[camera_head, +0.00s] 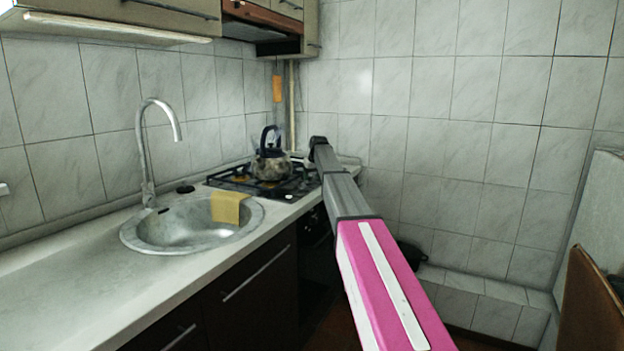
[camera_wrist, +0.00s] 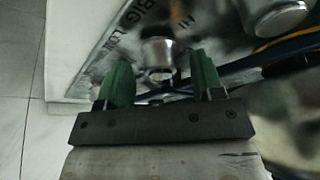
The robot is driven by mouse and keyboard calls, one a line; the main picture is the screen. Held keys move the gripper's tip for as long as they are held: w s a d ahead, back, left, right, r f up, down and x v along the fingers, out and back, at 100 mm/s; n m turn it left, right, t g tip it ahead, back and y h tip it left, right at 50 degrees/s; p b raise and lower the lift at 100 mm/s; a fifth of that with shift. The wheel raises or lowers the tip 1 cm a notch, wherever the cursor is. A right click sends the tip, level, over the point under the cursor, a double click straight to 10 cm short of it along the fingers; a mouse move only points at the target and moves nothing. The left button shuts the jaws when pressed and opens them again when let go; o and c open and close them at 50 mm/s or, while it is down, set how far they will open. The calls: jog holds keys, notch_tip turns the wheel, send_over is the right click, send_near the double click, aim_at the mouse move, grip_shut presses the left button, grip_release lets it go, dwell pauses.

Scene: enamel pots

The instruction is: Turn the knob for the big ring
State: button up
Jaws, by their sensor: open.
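In the wrist view, a silvery knob (camera_wrist: 158,52) stands on a worn metal panel (camera_wrist: 112,50) with the printed words "BIG", "HI" and "LOW" beside it. My gripper (camera_wrist: 160,82) is open, with one green finger to the left of the knob and one to the right. Gaps show on both sides; I cannot tell whether either finger touches it. In the head view, the gas hob (camera_head: 232,181) sits in the far end of the counter, and my arm reaches towards its right side. The knobs and my gripper's fingers cannot be made out there.
A second silvery knob (camera_wrist: 282,17) is at the upper right of the wrist view, with blue and yellow lines (camera_wrist: 275,48) below it. A dark-handled kettle (camera_head: 271,162) stands on the hob. A sink (camera_head: 180,232) with a yellow cloth (camera_head: 229,208) is nearer.

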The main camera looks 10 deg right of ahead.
jog(key=shift+w+f, duration=0.15)
jog(key=shift+f, duration=0.3)
jog(key=c, duration=0.9)
jog(key=shift+m+h, duration=0.3)
jog(key=shift+m, duration=0.5)
jog(key=o, duration=0.9)
jog(key=v, duration=1)
jog(key=shift+s+r, duration=0.25)
jog(key=shift+r, duration=0.1)
